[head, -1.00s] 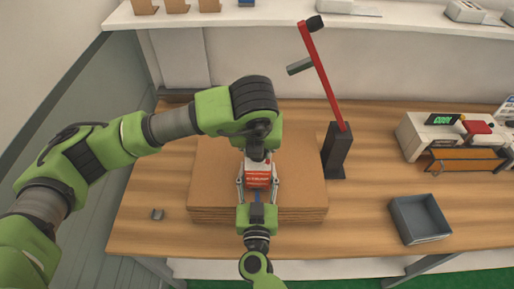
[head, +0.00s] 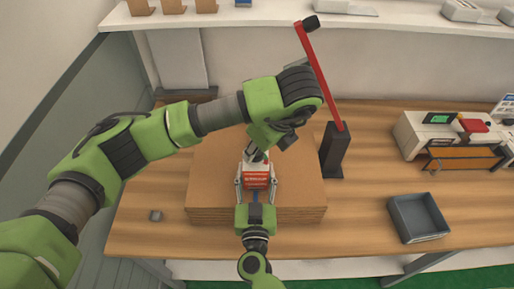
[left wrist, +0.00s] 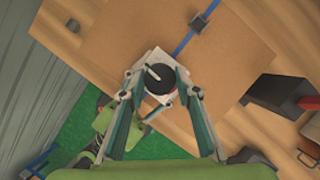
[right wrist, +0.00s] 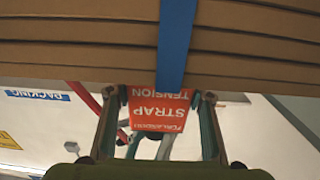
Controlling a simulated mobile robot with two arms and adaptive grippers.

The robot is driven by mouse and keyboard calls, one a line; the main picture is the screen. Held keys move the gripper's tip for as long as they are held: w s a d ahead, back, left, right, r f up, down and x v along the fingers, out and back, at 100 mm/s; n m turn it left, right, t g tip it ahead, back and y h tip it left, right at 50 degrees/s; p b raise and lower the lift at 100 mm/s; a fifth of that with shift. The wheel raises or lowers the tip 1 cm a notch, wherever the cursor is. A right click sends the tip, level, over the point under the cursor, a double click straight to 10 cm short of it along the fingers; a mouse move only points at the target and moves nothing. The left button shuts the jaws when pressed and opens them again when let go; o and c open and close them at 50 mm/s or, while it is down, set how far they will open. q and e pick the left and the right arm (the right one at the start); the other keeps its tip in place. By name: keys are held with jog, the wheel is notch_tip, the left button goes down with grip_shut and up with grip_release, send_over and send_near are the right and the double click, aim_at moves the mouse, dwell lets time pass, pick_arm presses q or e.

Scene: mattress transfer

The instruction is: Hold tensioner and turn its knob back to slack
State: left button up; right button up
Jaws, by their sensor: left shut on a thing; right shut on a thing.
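The strap tensioner (head: 257,180), a red and white box with lettering, stands at the front of the cardboard stack (head: 210,185). My right gripper (head: 256,183) is shut on its body from the front; the lettered red face (right wrist: 158,110) shows between the fingers in the right wrist view. My left gripper (left wrist: 158,90) is shut on the tensioner's black round knob (left wrist: 160,79), which has a white pointer. In the head view the left wrist hides most of the knob. A blue strap (right wrist: 177,40) runs over the cardboard and down its front to the tensioner.
A red lever on a black post (head: 334,152) stands right of the stack, close to my left wrist. A grey tray (head: 418,217) and a machine (head: 440,140) are further right. A small grey piece (head: 155,215) lies on the table at left. A grey buckle (left wrist: 197,25) sits on the strap.

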pick_arm(q)
jog(key=shift+w+n, duration=0.15)
jog(key=shift+n, duration=0.25)
pick_arm(e)
jog(key=shift+a+r, duration=0.1)
jog(key=shift+r, duration=0.15)
pick_arm(q)
jog(key=o, duration=1.1)
jog(key=shift+r, duration=0.1)
pick_arm(e)
jog(key=shift+f, duration=0.1)
pick_arm(q)
jog(key=v, duration=1.2)
jog(key=shift+w+d, duration=0.1)
